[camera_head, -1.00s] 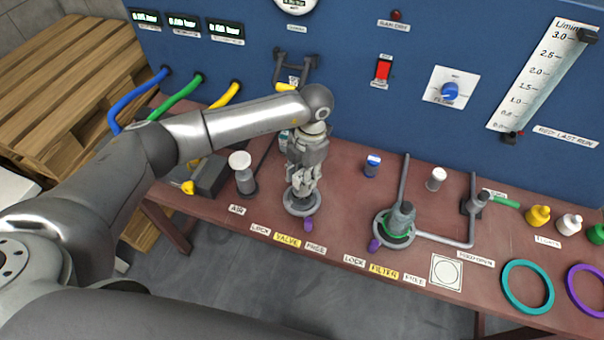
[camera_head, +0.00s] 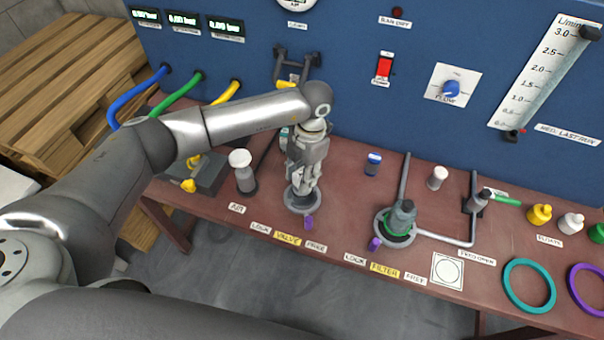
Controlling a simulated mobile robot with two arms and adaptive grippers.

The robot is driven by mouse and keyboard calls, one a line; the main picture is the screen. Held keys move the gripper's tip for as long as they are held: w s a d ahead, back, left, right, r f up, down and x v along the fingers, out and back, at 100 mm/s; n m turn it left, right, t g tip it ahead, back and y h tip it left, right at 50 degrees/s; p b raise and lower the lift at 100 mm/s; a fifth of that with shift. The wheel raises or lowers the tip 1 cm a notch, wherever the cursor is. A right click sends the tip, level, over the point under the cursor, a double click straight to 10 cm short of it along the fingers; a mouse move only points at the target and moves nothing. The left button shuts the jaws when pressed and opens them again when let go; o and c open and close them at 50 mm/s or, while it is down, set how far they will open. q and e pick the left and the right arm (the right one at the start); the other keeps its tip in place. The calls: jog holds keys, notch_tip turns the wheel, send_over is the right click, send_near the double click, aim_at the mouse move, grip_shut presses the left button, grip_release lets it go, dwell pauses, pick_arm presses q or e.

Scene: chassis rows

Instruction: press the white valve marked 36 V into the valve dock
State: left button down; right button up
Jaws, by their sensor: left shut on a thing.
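My left gripper (camera_head: 303,190) points down at the round grey valve dock (camera_head: 296,206), above the yellow VALVE label (camera_head: 287,239). It is shut on a small part, most likely a valve, that its fingers almost wholly hide. I cannot read a marking on that part or tell how deep it sits in the dock. A purple lever (camera_head: 309,222) sticks out at the dock's front right. A white-topped cylinder (camera_head: 437,178) and a blue-topped one (camera_head: 373,163) stand apart on the bench to the right; their markings are too small to read. My right gripper is not in view.
A filter dock (camera_head: 388,240) with a grey part and a pipe stands to the right. A white-capped post (camera_head: 242,170) stands close left of my gripper. The blue panel (camera_head: 350,110) rises behind. Teal (camera_head: 507,292) and purple rings lie at the right.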

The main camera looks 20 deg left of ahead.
pick_arm(q)
jog(key=shift+f, duration=0.15)
jog(key=shift+f+b, duration=0.9)
jog(key=shift+b, duration=0.05)
jog(key=shift+f+b, duration=1)
jog(key=shift+f, duration=0.1)
jog(key=c, duration=0.9)
grip_release()
jog(key=r, duration=0.4)
jog(key=w+r, duration=0.1)
jog(key=r, duration=0.3)
jog(key=d+r, duration=0.1)
jog(key=r, duration=0.2)
jog(key=shift+w+r, duration=0.25)
jog(key=shift+r, duration=0.15)
